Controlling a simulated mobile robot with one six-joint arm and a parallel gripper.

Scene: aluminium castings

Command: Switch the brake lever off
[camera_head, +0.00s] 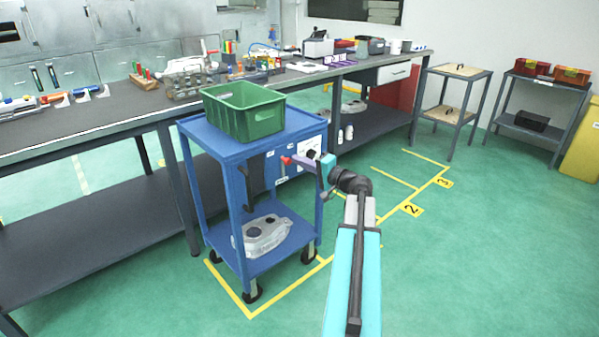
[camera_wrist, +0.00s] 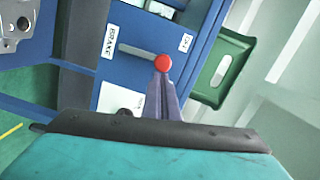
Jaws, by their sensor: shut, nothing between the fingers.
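The brake lever shows as a round red knob (camera_wrist: 163,62) in the wrist view. A BRAKE label (camera_wrist: 109,41) is at the slot's other end. In the head view the red knob (camera_head: 286,160) shows at the cart's right side. My gripper (camera_head: 300,162) is shut and empty, its purple fingers (camera_wrist: 162,92) pointing at the knob. The tips overlap the knob in view; I cannot tell whether they touch.
The blue cart (camera_head: 212,143) carries a green crate (camera_head: 262,122) on top and a grey casting (camera_head: 262,236) on its lower shelf. A long workbench (camera_head: 75,128) stands behind it. The green floor to the right is free, with yellow marked bays (camera_head: 408,183).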

